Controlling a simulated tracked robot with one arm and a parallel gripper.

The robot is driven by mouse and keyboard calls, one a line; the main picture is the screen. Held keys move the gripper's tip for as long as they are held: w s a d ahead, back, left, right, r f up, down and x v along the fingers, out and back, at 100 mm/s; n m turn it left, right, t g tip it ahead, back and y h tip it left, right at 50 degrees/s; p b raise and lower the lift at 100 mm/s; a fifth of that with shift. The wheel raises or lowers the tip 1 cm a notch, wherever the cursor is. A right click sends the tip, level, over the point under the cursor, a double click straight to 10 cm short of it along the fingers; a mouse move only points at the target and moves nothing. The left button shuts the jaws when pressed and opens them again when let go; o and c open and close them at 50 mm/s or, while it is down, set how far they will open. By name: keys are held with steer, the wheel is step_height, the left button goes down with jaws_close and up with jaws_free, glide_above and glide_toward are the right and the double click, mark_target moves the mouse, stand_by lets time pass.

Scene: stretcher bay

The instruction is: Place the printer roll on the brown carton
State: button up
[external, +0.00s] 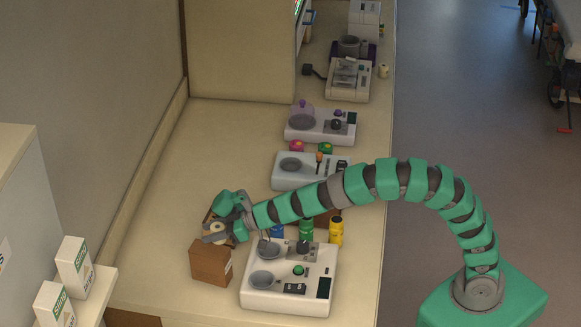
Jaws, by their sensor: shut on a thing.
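The brown carton (209,264) stands on the counter, left of the nearest white device. My gripper (213,227) is just behind and above the carton in the picture. It is shut on the printer roll (218,227), a small cream roll partly hidden by the green and grey jaws. Whether the roll touches the carton's top or is held clear of it cannot be told from this angle.
A white device (314,283) stands right of the carton. Blue, green and yellow bottles (336,231) stand behind it, under my arm. More devices (320,123) line the counter farther back. White boxes (75,267) stand at lower left. The counter's left middle is clear.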

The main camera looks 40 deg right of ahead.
mark_target(203, 249)
steer(key=shift+w+a+f+p, duration=0.2)
steer(key=shift+w+a+p, duration=0.15)
steer(key=shift+w+a, duration=0.8)
step_height(203, 249, down, 4)
steer(key=b, duration=0.2)
steer(key=shift+s+r+b, duration=0.1)
steer(key=shift+r+b, duration=0.1)
steer(key=shift+b, duration=0.1)
steer(key=shift+r, duration=0.1)
steer(key=o, duration=1)
